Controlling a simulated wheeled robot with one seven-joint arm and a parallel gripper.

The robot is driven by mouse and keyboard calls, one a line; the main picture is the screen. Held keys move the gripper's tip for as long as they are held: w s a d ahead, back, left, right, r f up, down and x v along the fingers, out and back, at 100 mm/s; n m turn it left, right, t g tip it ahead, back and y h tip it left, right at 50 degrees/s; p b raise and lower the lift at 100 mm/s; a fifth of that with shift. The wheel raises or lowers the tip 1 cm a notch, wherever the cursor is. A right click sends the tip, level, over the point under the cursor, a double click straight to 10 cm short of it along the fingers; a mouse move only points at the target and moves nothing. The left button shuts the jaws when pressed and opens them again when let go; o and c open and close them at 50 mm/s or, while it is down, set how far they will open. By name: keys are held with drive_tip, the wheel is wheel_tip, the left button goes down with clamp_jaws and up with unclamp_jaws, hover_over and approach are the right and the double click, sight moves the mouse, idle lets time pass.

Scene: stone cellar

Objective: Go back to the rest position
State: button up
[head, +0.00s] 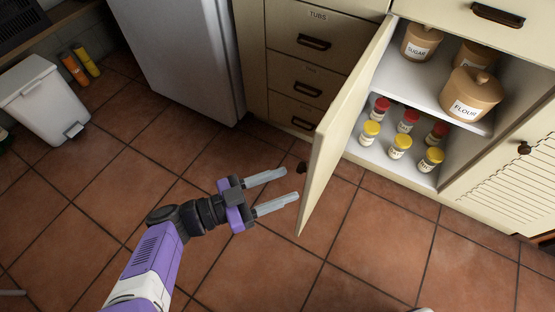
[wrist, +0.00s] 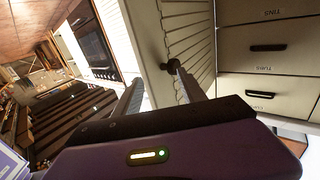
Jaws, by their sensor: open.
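My gripper (head: 291,184) is open, with its two pale fingers apart and nothing between them. It is over the tiled floor, just left of an open cream cupboard door (head: 345,115). The door's dark round knob (head: 302,167) is close to the fingertips. In the wrist view the knob (wrist: 173,66) shows by the tip of the right finger, in front of the slatted door panel (wrist: 188,35). I cannot tell whether the finger touches it.
The open cupboard (head: 385,80) holds canisters such as the flour one (head: 468,98) above and several jars (head: 400,146) below. Drawers (head: 310,45) and a grey fridge (head: 180,50) stand behind. A white bin (head: 45,95) is at left. The floor (head: 60,220) around my arm is clear.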

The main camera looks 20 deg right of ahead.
drive_tip(key=shift+s+a, duration=0.1)
drive_tip(key=s+a+f+n+t+y, duration=0.2)
drive_tip(key=s+f+n+t, duration=0.15)
drive_tip(key=s, duration=0.45)
drive_tip(key=s+a+f+n+t+y, duration=0.2)
drive_tip(key=s+t, duration=0.2)
drive_tip(key=s, duration=0.4)
drive_tip(key=s+d+r+n+t+y, duration=0.2)
drive_tip(key=s+d+n+t+y, duration=0.2)
drive_tip(key=s+d+n+y, duration=0.55)
drive_tip(key=d+r+n+y, duration=0.1)
drive_tip(key=d+r+y, duration=0.4)
drive_tip(key=r, duration=0.4)
wheel_tip(320, 180, up, 34)
drive_tip(key=d+r+p, duration=0.1)
drive_tip(key=p, duration=3.3)
wheel_tip(320, 180, down, 19)
drive_tip(key=b, duration=1.7)
drive_tip(key=shift+d+r+t+h+b, duration=0.15)
drive_tip(key=shift+d+t+h+b, duration=0.05)
drive_tip(key=shift+t+h+b, duration=0.15)
